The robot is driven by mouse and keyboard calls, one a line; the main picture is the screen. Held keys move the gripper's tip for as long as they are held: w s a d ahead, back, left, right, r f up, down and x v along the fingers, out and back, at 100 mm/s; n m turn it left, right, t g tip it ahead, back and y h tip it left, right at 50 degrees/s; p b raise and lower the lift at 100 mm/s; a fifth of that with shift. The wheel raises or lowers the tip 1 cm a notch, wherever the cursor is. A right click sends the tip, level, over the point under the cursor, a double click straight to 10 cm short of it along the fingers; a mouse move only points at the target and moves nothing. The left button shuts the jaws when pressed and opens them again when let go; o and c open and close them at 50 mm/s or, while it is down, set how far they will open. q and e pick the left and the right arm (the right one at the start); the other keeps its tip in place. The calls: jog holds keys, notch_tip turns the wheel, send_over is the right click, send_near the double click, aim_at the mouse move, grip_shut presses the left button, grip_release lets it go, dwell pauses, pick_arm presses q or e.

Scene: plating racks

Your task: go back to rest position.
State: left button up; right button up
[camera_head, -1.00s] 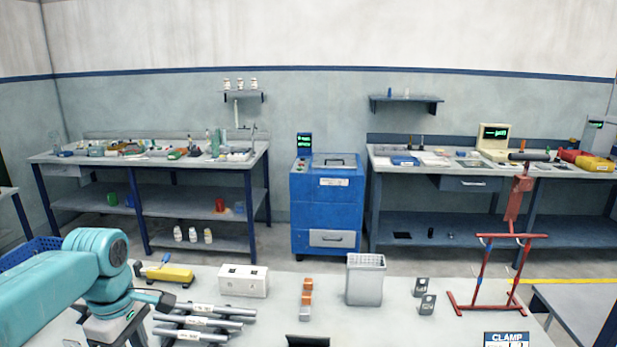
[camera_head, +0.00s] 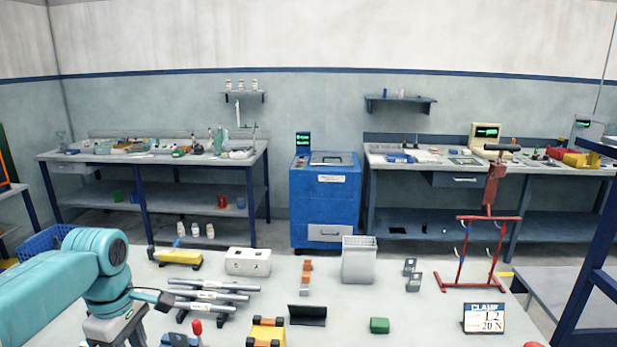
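My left arm comes in from the left as a teal link, bent downward over the table's left front. The end of it, my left gripper (camera_head: 118,332), is at the bottom edge beside the grey rods (camera_head: 212,295). Its fingers are cut off or hidden, so I cannot tell their opening or whether they hold anything. My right arm and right gripper are not in view.
On the pale table (camera_head: 345,297) are a yellow tool (camera_head: 180,257), a white block (camera_head: 248,262), a grey bin (camera_head: 358,262), a red rack (camera_head: 462,255), a green block (camera_head: 379,325) and a clamp sign (camera_head: 484,318). A blue post (camera_head: 592,270) stands right.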

pick_arm(q)
jog(key=s+d+f+m+g+h, duration=0.1)
jog(key=s+d+f+g, duration=0.25)
jog(key=f, duration=0.85)
jog(key=s+d+f+m+g+h, duration=0.15)
jog(key=s+d+f, duration=0.35)
jog(key=f, duration=0.6)
jog(key=s+d+f+m+t+h, duration=0.1)
jog(key=s+d+f+m+t, duration=0.4)
jog(key=s+d+f+m, duration=0.5)
notch_tip(320, 180, down, 4)
jog(key=shift+s+d+m, duration=0.25)
jog(key=shift+s+m, duration=0.7)
jog(key=shift+s, duration=0.05)
